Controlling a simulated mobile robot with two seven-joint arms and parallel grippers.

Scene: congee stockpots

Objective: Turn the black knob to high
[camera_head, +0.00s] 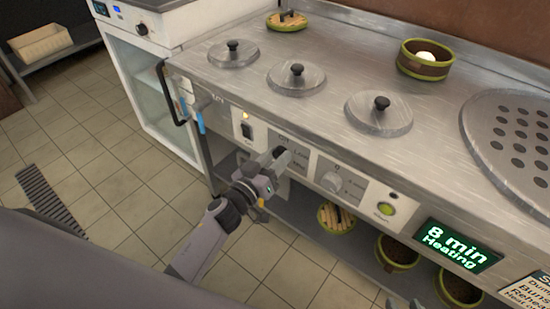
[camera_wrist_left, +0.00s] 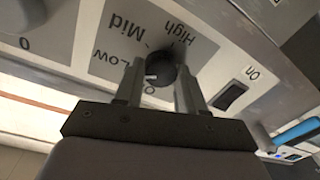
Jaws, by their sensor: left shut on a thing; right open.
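The black knob (camera_wrist_left: 165,72) shows in the left wrist view on a grey dial plate (camera_wrist_left: 112,50) marked O, Low, Mid and High. A small light mark on the knob faces the O and Low side. My left gripper (camera_wrist_left: 160,85) is shut on the knob, one finger on each side.
A silver knob (camera_head: 333,181) and a green button (camera_head: 385,209) are to the right on the panel. A black switch (camera_head: 247,131) and a blue-handled tap (camera_head: 200,120) are to the left. Pots (camera_head: 397,252) stand on the shelf below. Lidded wells (camera_head: 297,76) are on top.

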